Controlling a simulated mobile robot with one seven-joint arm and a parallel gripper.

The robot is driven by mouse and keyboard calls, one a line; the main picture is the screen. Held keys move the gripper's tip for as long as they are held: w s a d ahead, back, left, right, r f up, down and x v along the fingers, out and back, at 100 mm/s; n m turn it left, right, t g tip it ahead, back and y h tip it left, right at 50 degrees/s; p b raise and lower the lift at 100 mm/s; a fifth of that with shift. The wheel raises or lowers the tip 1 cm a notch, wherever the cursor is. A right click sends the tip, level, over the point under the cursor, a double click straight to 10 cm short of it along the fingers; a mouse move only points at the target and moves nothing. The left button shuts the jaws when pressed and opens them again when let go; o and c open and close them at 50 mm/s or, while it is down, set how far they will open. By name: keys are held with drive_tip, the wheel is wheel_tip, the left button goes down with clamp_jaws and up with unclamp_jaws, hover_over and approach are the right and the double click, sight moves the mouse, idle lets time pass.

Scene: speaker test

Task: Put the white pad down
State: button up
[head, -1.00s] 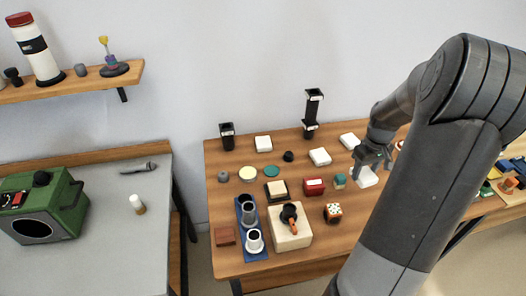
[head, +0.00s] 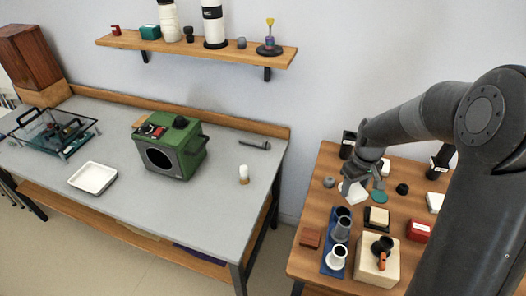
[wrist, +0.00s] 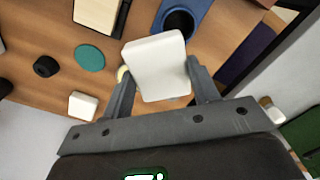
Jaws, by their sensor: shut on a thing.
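The white pad (wrist: 157,62) is a rounded white block between the two fingers of my gripper (wrist: 156,92) in the wrist view. My gripper is shut on it. In the head view my gripper (head: 364,180) holds the white pad (head: 354,192) above the back left part of the wooden table (head: 308,217). The pad appears lifted clear of the table, with a pale round disc partly hidden behind it.
A teal disc (head: 379,196), a blue tray (head: 332,262) with cups and a wooden block (head: 374,262) are below. A grey bench (head: 215,205) with a green machine (head: 180,145) and a white tray (head: 93,178) stands left. A shelf (head: 130,42) hangs above.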

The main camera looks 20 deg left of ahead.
drive_tip(key=s+a+n, duration=0.2)
drive_tip(key=s+a, duration=0.1)
drive_tip(key=a, duration=0.5)
drive_tip(key=s+a+n, duration=0.1)
drive_tip(key=s+a, duration=0.1)
drive_tip(key=a, duration=0.6)
drive_tip(key=n, duration=0.3)
hover_over(218, 227)
drive_tip(key=f, duration=0.8)
drive_tip(key=shift+w+d, duration=0.15)
drive_tip(key=shift+d, duration=0.15)
drive_tip(key=shift+a+f, duration=0.25)
drive_tip(key=shift+a, duration=0.1)
drive_tip(key=shift+f, duration=1.9)
drive_tip(key=shift+f, duration=0.15)
drive_tip(key=o, duration=1)
drive_tip(key=shift+c, duration=0.2)
